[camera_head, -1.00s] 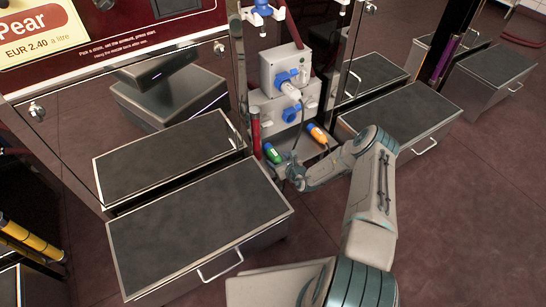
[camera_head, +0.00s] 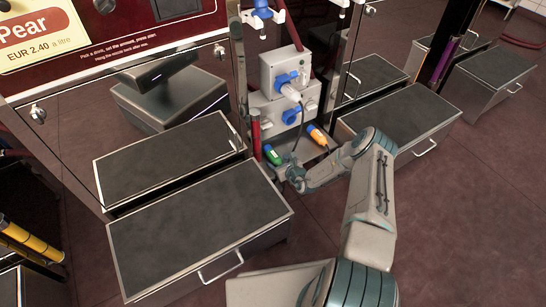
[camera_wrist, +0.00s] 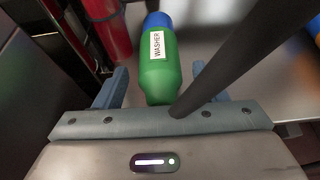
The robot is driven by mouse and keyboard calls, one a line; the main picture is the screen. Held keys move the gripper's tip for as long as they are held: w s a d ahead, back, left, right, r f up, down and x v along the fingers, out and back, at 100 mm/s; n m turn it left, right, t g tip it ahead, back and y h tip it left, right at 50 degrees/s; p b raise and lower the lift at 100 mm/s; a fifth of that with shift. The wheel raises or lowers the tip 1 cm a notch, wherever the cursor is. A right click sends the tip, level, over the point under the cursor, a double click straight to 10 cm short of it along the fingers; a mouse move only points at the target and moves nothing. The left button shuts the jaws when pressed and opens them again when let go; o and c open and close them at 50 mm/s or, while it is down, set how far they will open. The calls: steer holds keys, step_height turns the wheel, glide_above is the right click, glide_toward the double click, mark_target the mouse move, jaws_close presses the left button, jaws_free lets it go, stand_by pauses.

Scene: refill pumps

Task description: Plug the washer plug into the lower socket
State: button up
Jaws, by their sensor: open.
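The washer plug is green with a blue end. It rests on the low ledge in the head view (camera_head: 272,154), and its WASHER label shows in the wrist view (camera_wrist: 160,62). My gripper (camera_head: 284,170) is open at the near end of the plug. In the wrist view its two fingers (camera_wrist: 156,84) stand on either side of the green body, with gaps visible. The lower socket (camera_head: 291,117) is blue, on the grey box above the ledge. The upper socket (camera_head: 285,78) has a pale plug in it.
An orange plug (camera_head: 317,134) lies to the right on the ledge. A dark cable (camera_wrist: 245,50) crosses close in front of the wrist camera. A red cylinder (camera_head: 256,134) stands to the left. Dark-topped step boxes (camera_head: 200,225) flank the space, with open floor at right.

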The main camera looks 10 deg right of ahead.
steer(key=shift+c, duration=0.4)
steer(key=c, duration=1.2)
steer(key=shift+s+d+p, duration=0.4)
steer(key=shift+s+p, duration=0.3)
steer(key=shift+s, duration=0.2)
steer(key=shift+s+d+p, duration=0.35)
steer(key=shift+s+p, duration=0.3)
steer(key=shift+s, duration=0.3)
steer(key=shift+s+d+p, duration=0.4)
steer(key=shift+s+p, duration=0.3)
steer(key=shift+s, duration=0.2)
steer(key=shift+r+p, duration=1.3)
steer(key=shift+r, duration=0.25)
